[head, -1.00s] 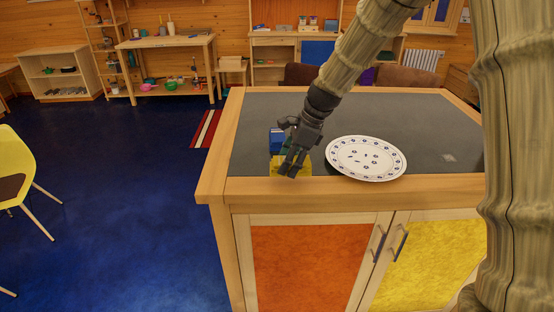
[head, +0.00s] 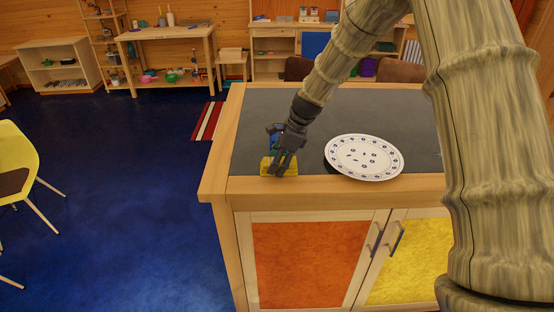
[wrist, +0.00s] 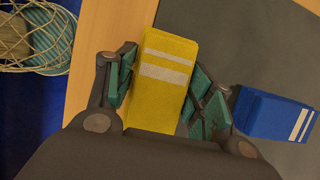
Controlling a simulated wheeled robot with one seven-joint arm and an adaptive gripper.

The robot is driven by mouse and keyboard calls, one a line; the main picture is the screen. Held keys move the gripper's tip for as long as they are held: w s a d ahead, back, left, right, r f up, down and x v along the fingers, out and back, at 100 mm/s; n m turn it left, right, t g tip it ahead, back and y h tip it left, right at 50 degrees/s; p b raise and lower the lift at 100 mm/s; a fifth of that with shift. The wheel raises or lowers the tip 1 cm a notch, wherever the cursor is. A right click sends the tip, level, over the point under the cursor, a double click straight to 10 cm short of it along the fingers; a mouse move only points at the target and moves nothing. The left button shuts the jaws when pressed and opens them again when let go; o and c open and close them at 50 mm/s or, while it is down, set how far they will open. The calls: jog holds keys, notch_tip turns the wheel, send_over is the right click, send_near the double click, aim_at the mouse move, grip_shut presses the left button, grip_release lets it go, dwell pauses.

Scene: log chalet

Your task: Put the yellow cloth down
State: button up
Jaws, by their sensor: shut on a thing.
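The yellow cloth (wrist: 162,80) is a folded, block-like piece with two pale stripes, between my gripper's green-padded fingers in the wrist view. My gripper (head: 281,168) is shut on it. In the head view the yellow cloth (head: 270,165) shows around the fingertips, at the near left part of the dark counter top (head: 400,108). The fingers hide part of it. I cannot tell whether it touches the counter. A similar blue cloth (wrist: 272,115) with white stripes lies to the right in the wrist view, apart from the yellow one; in the head view it is partly behind my gripper.
A white plate (head: 364,158) with dark blue marks lies right of my gripper. The counter's wooden rim (head: 330,187) runs along the front and left. Dark counter behind the plate is clear.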

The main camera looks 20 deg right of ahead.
jog(key=shift+a, duration=0.1)
jog(key=shift+s+f, duration=0.2)
jog(key=shift+f, duration=0.2)
jog(key=shift+s+f, duration=0.15)
jog(key=shift+f, duration=0.05)
jog(key=o, duration=0.7)
jog(key=shift+o, duration=1.4)
jog(key=shift+f, duration=0.25)
jog(key=shift+w, duration=0.2)
jog(key=shift+r, duration=0.25)
